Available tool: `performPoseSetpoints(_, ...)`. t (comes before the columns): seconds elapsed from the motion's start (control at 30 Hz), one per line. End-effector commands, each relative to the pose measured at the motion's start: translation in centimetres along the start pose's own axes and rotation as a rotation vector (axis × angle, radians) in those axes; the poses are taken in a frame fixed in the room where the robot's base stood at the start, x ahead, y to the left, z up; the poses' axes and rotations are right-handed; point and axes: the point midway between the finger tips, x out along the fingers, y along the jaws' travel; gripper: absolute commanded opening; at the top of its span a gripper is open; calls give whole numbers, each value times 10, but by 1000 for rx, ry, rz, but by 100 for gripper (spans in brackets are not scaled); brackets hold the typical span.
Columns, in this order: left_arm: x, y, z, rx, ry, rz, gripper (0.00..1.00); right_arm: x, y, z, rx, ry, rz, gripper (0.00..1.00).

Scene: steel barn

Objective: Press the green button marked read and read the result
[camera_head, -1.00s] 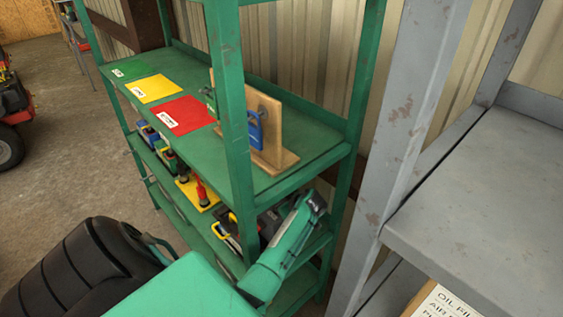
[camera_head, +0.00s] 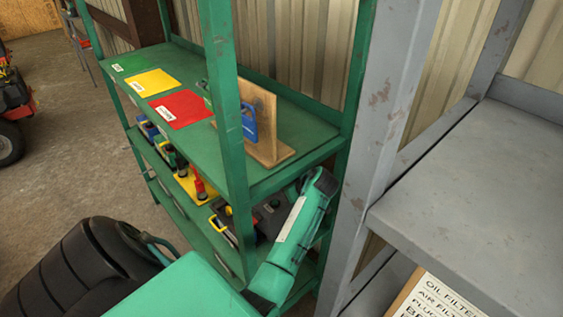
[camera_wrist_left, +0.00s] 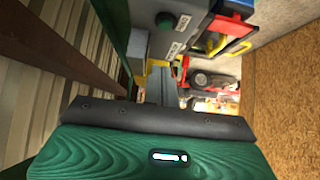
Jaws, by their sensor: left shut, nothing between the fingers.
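A dark grey tester box (camera_head: 267,222) stands on the lower level of the green shelf in the head view, partly behind my teal arm. Its round green button (camera_wrist_left: 165,20) shows near the top of the left wrist view, beside white labels too small to read. Red and yellow clamp handles (camera_wrist_left: 232,28) are beside it. No result readout can be made out. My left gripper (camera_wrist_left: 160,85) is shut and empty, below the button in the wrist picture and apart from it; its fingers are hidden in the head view. My right gripper is out of view.
The green shelf (camera_head: 230,160) holds yellow (camera_head: 152,83) and red (camera_head: 183,107) mats and a wooden stand (camera_head: 268,125) with a blue item on top. Battery-like items line the lower level. A grey rack (camera_head: 480,190) stands close on the right. Open floor lies left.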

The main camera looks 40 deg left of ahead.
Motion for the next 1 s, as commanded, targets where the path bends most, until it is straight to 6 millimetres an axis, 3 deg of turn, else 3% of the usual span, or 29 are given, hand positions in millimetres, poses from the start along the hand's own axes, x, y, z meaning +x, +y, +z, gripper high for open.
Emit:
performPoseSetpoints(0.13,-19,1,1,-1,0,3,0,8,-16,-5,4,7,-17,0)
performPoseSetpoints(0.33,-29,0,0,1,2,1,0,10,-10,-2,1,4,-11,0)
performPoseSetpoints(0.87,-28,1,0,5,1,1,0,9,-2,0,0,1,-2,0)
performPoseSetpoints(1.0,-11,4,28,111,-10,31,0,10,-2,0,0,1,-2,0)
